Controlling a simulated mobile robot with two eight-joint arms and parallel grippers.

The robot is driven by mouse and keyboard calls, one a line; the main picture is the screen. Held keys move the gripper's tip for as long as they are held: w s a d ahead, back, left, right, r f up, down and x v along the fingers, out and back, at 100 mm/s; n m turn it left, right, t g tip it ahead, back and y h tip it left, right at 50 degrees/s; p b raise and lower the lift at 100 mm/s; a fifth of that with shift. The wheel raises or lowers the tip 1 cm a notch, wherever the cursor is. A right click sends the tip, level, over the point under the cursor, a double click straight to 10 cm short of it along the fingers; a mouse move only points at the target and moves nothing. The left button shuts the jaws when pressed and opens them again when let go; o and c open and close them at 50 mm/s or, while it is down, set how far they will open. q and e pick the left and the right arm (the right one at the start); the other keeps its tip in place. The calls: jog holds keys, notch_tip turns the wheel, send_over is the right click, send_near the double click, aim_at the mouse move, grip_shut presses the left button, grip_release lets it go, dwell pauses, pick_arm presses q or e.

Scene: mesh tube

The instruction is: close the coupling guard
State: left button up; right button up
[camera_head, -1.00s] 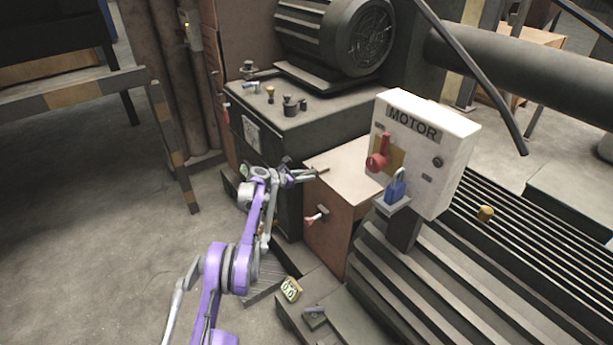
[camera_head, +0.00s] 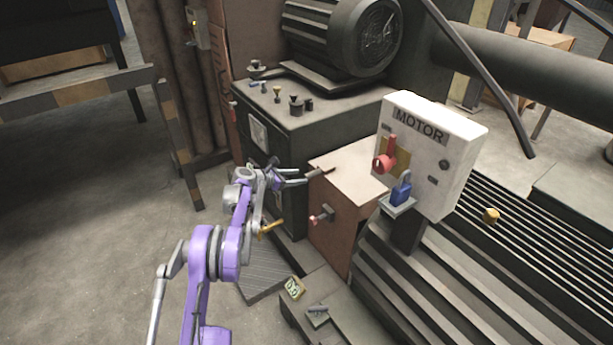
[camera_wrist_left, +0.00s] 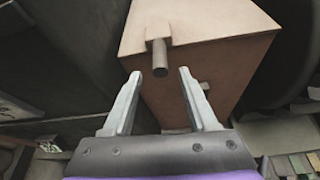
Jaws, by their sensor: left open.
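The coupling guard appears to be the brown box-shaped cover (camera_head: 334,207) between the dark machine block and the motor switch box. In the left wrist view, the brown cover (camera_wrist_left: 215,85) fills the upper middle, and a short round grey peg handle (camera_wrist_left: 159,58) sticks out from its edge toward me. My right gripper is not in view.
The white MOTOR switch box (camera_head: 425,150) with a red knob and blue padlock (camera_head: 401,189) stands right of the cover. A dark machine block (camera_head: 275,140) is behind my gripper. A small red-tipped lever (camera_head: 321,216) sticks out of the cover's front. Open floor (camera_head: 90,250) lies left.

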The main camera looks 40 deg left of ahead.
pick_arm(q)
jog(key=shift+v, duration=1.55)
